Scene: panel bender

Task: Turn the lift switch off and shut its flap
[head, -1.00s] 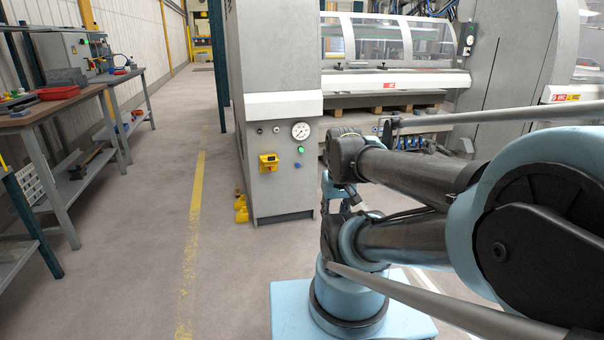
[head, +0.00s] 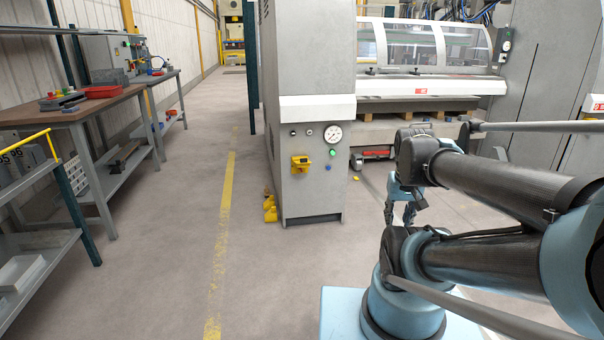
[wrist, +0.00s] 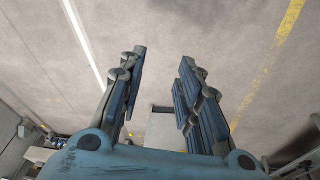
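A small yellow switch box (head: 300,164) is fixed low on the front of the grey cabinet (head: 312,195). It is likely the lift switch. It is too small to tell how its knob is set or how its flap stands. My gripper (head: 405,212) hangs fingers-down to the right of the cabinet in the head view, apart from the switch box. In the wrist view my gripper (wrist: 162,55) is open, with a wide empty gap between its fingers over the bare floor. The switch box is not in the wrist view.
A round gauge (head: 332,133) and small buttons sit beside the switch box. Yellow items (head: 269,209) lie at the cabinet's foot. Workbenches (head: 80,113) and a shelf rack (head: 40,255) line the left wall. The floor along the yellow line (head: 223,215) is clear.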

